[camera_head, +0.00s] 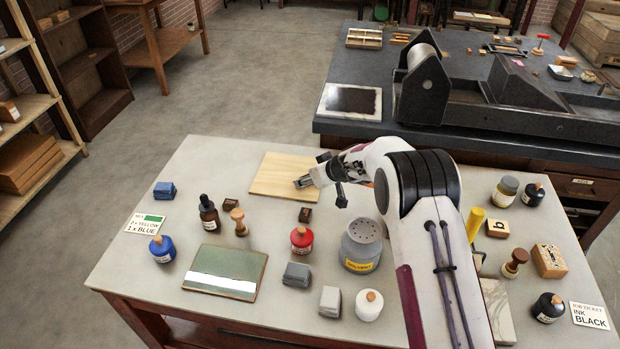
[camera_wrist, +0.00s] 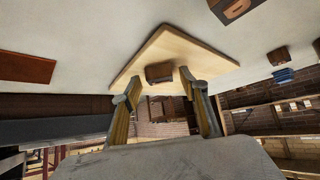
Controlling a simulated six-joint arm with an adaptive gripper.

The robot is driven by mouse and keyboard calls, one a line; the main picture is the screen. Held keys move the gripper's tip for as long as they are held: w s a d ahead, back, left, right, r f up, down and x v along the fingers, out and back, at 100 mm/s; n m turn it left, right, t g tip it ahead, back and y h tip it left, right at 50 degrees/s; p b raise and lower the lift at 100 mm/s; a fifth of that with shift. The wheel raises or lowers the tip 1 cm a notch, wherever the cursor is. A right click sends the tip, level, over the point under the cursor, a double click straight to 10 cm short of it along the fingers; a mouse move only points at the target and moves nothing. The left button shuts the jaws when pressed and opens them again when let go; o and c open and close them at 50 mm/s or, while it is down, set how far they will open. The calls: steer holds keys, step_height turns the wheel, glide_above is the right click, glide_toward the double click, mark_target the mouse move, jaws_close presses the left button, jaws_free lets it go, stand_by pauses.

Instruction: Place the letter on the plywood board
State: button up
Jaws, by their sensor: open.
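The plywood board (camera_head: 275,176) lies flat near the table's far edge. My gripper (camera_head: 303,182) is low over the board's right part. In the wrist view my gripper (camera_wrist: 155,86) is open, with a small brown block (camera_wrist: 159,72) at its fingertips, seen against the board (camera_wrist: 205,60). The gap between fingers and block is unclear, and so is whether it touches the board. No letter shows on its visible face. One dark small block (camera_head: 305,215) and another (camera_head: 231,205) stand off the board; a letter mark shows on a block (camera_wrist: 230,9) in the wrist view.
A solvent can (camera_head: 362,245), red bottle (camera_head: 301,240), brown dropper bottle (camera_head: 209,215) and wooden-handled stamp (camera_head: 239,222) stand in front of the board. A "b" block (camera_head: 497,228) is right of my arm.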

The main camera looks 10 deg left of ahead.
steer(key=shift+r, duration=0.2)
steer(key=shift+s+d+r, duration=0.1)
steer(key=shift+d+r, duration=0.05)
steer(key=v, duration=1.1)
steer(key=shift+r, duration=0.2)
steer(key=shift+s+d, duration=0.15)
stand_by(0.6)
